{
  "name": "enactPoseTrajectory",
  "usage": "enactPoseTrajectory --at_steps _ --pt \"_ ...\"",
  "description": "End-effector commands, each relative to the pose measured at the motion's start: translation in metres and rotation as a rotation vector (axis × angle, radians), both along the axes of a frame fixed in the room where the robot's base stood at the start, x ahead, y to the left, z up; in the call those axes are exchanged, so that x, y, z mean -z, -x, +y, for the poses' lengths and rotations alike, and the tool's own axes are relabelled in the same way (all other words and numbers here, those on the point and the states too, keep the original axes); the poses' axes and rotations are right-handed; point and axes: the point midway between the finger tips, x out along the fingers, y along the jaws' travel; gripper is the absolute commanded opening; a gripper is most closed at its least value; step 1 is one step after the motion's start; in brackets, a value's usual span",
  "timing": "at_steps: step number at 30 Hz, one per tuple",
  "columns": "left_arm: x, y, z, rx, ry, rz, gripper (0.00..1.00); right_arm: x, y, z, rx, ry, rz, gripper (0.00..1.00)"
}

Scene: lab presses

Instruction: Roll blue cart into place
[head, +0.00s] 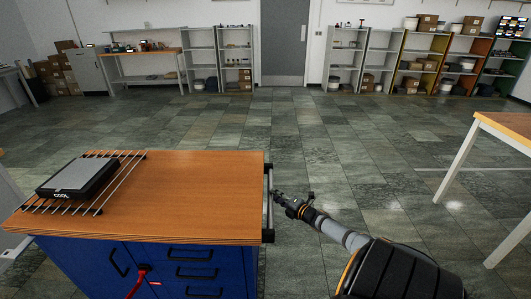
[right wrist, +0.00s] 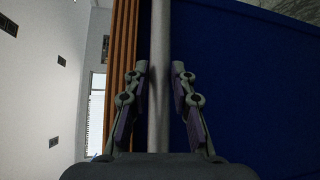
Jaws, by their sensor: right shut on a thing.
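The blue cart (head: 140,205) stands at the lower left of the head view, with a wooden top, blue drawers and black handles. A grey push bar (head: 268,195) runs along its right side on black brackets. My right gripper (head: 277,198) reaches in from the right and is shut on this bar. In the right wrist view the bar (right wrist: 160,80) passes between the two fingers of the gripper (right wrist: 160,75), beside the cart's blue side panel (right wrist: 240,80). My left gripper is not in view.
A black device marked COOL (head: 78,179) lies on a wire rack (head: 105,195) on the cart top. A wooden table (head: 510,125) stands at right. Shelves (head: 430,60) line the back wall beside a grey door (head: 285,40). The tiled floor (head: 300,130) between is clear.

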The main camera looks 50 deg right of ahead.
Motion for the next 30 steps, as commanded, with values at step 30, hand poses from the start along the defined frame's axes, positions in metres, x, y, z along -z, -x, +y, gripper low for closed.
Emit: enactPoseTrajectory --at_steps 30 --pt "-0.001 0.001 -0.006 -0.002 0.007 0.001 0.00 0.005 0.019 -0.012 -0.001 -0.001 0.008 0.34"
